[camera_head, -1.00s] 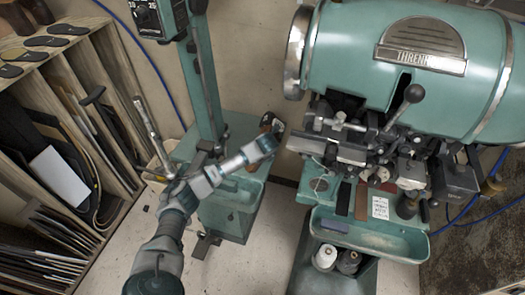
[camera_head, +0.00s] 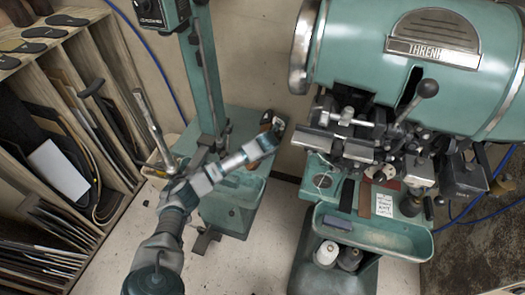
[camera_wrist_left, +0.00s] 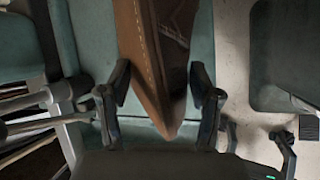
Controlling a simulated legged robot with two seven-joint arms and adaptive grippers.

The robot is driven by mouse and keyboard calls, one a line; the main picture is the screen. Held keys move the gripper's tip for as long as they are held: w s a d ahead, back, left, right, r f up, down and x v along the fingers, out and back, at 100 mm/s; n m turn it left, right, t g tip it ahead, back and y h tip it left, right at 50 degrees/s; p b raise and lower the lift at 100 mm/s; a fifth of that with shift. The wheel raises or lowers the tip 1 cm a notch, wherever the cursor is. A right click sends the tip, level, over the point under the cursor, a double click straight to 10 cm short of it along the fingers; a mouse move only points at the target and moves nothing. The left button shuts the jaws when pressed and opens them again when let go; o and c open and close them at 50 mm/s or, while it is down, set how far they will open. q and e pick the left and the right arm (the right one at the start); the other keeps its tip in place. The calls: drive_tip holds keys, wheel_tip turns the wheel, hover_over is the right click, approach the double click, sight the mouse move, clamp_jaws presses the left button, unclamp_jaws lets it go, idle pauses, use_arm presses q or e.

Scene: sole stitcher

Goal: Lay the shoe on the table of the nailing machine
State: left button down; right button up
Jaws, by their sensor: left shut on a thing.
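The brown shoe (camera_wrist_left: 158,45) is in the left wrist view, its pointed end toward me and its far end cut off by the frame. My left gripper (camera_wrist_left: 160,92) has a finger on each side of that end and is shut on the shoe. In the head view the shoe (camera_head: 270,121) is a small brown and dark shape at the tip of my left gripper (camera_head: 266,142). It is over or at the right edge of the green table (camera_head: 240,118) of the column machine; I cannot tell whether it touches. My right gripper is not in view.
The column (camera_head: 206,70) of that machine rises left of the shoe. A large green stitching machine (camera_head: 400,55) stands at the right, with a tray (camera_head: 385,235) below its head. A wooden rack (camera_head: 105,85) with soles and sheets fills the left. Bare floor lies between the machines.

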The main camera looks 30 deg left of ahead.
use_arm(q)
drive_tip(key=shift+a+f, duration=0.25)
drive_tip(key=shift+a, duration=0.05)
drive_tip(key=shift+d+f+b, duration=0.2)
drive_tip(key=shift+d+b, duration=0.1)
drive_tip(key=shift+d, duration=0.3)
drive_tip(key=shift+a, duration=0.1)
